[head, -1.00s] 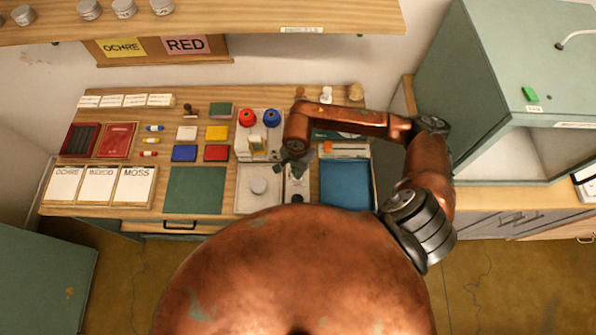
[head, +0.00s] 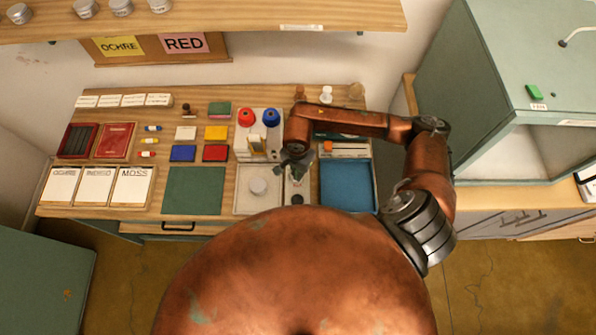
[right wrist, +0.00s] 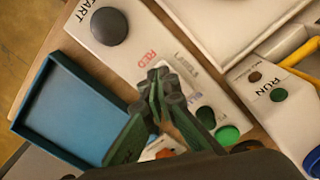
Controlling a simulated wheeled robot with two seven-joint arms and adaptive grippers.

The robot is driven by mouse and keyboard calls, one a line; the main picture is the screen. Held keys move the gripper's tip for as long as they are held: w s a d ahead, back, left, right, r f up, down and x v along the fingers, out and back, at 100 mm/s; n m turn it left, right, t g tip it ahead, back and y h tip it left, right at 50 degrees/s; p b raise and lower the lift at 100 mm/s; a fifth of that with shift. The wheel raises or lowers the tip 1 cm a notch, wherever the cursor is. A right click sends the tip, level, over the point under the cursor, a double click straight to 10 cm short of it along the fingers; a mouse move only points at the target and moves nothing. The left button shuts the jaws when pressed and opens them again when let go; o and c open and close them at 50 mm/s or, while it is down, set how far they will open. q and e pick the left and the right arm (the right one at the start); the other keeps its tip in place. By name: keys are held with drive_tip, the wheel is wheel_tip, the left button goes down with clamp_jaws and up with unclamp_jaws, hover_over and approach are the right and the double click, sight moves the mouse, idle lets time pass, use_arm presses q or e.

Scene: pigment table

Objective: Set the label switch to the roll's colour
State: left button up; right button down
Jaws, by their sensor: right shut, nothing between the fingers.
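A pale label panel (right wrist: 128,62) lies beneath my right gripper in the right wrist view. It carries a black round button marked START (right wrist: 110,26) and the printed words LABELS and RED. My right gripper (right wrist: 160,88) is shut and empty, its tips close over the panel beside the word RED. The switch itself is hidden or cannot be made out behind the fingers; contact cannot be told. In the head view my right gripper (head: 297,172) is over the narrow panel strip. A red roll-like round (head: 247,117) and a blue one (head: 270,117) stand behind. My left gripper is out of view.
A blue tray (head: 348,186) lies right of the panel, a pale tray (head: 243,203) left of it. A green round button (right wrist: 228,135) and a RUN panel (right wrist: 247,72) are near my fingers. Cards reading OCHRE (head: 116,46) and RED (head: 184,43) hang on the back board.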

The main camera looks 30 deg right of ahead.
drive_tip(key=shift+r+p, duration=1.5)
drive_tip(key=shift+r, duration=2)
